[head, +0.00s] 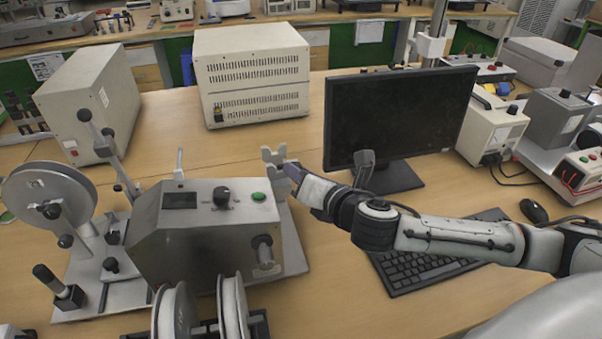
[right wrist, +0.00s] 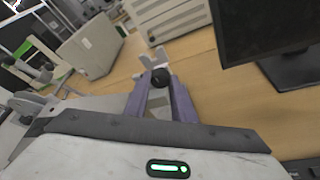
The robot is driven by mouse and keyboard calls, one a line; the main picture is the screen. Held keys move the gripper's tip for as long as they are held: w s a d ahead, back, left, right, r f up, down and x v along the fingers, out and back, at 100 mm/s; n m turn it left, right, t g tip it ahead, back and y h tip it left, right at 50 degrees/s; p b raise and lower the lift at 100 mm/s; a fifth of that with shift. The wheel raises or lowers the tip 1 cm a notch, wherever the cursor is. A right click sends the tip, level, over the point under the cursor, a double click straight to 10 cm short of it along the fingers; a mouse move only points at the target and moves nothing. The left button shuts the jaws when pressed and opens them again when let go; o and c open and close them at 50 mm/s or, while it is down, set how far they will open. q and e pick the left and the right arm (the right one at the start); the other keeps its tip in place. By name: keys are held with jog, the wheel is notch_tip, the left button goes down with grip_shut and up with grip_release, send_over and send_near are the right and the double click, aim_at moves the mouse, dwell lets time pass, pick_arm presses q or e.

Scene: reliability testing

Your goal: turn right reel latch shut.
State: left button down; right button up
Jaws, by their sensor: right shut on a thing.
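The right reel latch, a small grey forked piece (head: 271,156), stands up at the right rear of the grey winding machine (head: 205,235). In the right wrist view the forked grey piece (right wrist: 153,59) shows just beyond a round black knob (right wrist: 160,77). My right gripper (head: 291,171) reaches in from the right to the latch. Its purple fingers (right wrist: 160,88) are shut on the black knob, one on each side. In the head view the hand hides the knob. My left gripper is in neither view.
A black monitor (head: 398,115) stands close behind my right forearm, with a keyboard (head: 430,262) under it. A beige vented box (head: 251,75) is at the back. White reels (head: 177,313) stand at the front of the machine. A large grey reel (head: 38,212) is at left.

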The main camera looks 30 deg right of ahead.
dwell(0.4)
jog(key=o, duration=0.8)
jog(key=v, duration=1)
jog(key=shift+s, duration=0.15)
